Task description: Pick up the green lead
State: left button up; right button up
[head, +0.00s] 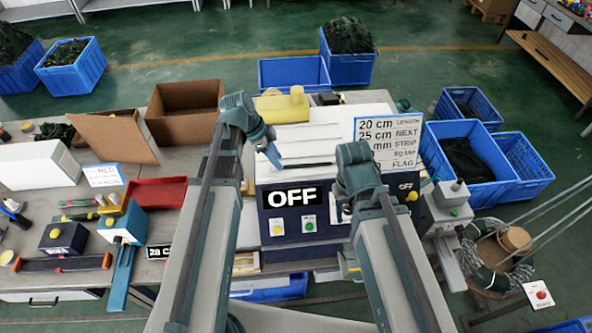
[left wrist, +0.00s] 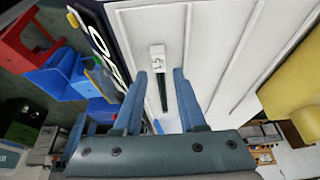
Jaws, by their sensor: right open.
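The green lead (left wrist: 163,94) is a thin dark green strip with a white block end (left wrist: 157,57) marked with small characters. It lies on a white ridged panel (left wrist: 215,45), which shows in the head view as a white surface (head: 312,140) behind the OFF machine. My left gripper (left wrist: 161,78) is open, with its fingers on either side of the lead; I cannot tell whether they touch it.
The machine (head: 290,222) has an OFF sign and buttons. A yellow part (head: 283,106) lies behind the panel. A sign with lengths (head: 388,140) stands at the right. Blue crates (head: 462,165) are further right. A red tray (head: 157,193) and cardboard box (head: 185,112) are left.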

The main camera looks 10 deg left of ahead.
pick_arm(q)
jog(key=shift+b+x, duration=0.55)
jog(key=shift+x, duration=0.5)
pick_arm(e)
jog(key=shift+f, duration=0.95)
pick_arm(q)
jog(key=shift+c, duration=0.2)
grip_shut()
